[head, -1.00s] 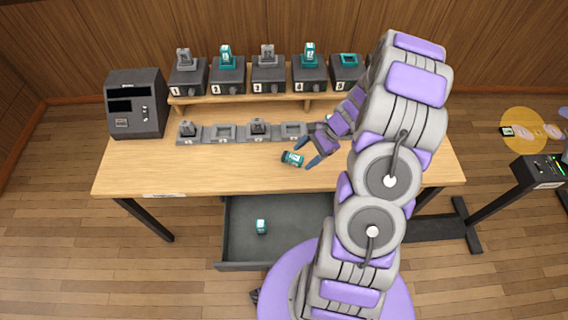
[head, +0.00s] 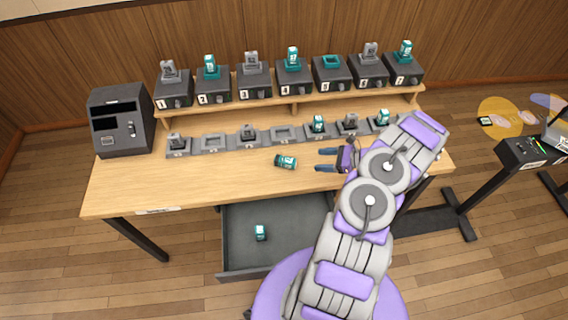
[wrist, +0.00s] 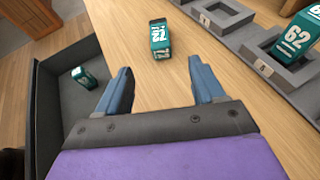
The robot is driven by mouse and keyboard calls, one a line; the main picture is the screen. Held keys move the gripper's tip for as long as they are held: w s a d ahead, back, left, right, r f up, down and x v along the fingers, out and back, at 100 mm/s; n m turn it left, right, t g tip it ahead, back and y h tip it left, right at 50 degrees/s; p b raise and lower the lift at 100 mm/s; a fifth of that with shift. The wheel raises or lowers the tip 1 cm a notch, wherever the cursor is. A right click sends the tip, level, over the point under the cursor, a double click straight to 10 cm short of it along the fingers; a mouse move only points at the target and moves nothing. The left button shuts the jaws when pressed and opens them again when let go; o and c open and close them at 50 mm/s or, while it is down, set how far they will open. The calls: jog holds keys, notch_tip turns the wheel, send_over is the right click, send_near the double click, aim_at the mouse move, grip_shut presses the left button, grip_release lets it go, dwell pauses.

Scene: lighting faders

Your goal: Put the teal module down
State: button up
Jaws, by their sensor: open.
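A teal module (head: 286,161) lies on its side on the tabletop, in front of the row of low cradles. In the wrist view this teal module (wrist: 160,38) lies ahead of the fingertips and shows white figures that look like 22. My gripper (head: 318,160) is open to its right, its fingers pointing left at it with a gap between. In the wrist view the open fingers (wrist: 163,78) hold nothing. Another teal module (head: 260,232) lies in the open drawer and also shows in the wrist view (wrist: 84,77).
Numbered sockets stand on the back shelf (head: 300,107); socket 5 (head: 331,72) holds no module. The cradle row (head: 213,142) has two empty places and several modules. A dark console (head: 121,120) stands at the left. The open drawer (head: 290,240) juts out below. The front tabletop (head: 190,180) is clear.

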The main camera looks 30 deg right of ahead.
aim_at(290, 161)
jog(key=x, duration=0.3)
jog(key=shift+w+d+f+b, duration=0.1)
jog(key=shift+w+f+b, duration=0.1)
jog(key=shift+f+b, duration=0.15)
jog(key=x, duration=0.4)
jog(key=a+x, duration=0.1)
jog(key=x, duration=0.1)
jog(key=shift+s+r+b, duration=0.25)
jog(key=shift+r+b, duration=0.1)
jog(key=shift+b, duration=0.05)
jog(key=w, duration=0.1)
jog(key=w+a+f+b, duration=0.1)
jog(key=w+f, duration=0.1)
jog(key=shift+w+a+f, duration=0.15)
jog(key=shift+a, duration=0.15)
jog(key=shift+w+a, duration=0.2)
jog(key=shift+a, duration=0.4)
jog(key=shift+d, duration=0.4)
jog(key=c, duration=0.6)
jog(key=shift+a, duration=0.3)
jog(key=c, duration=0.6)
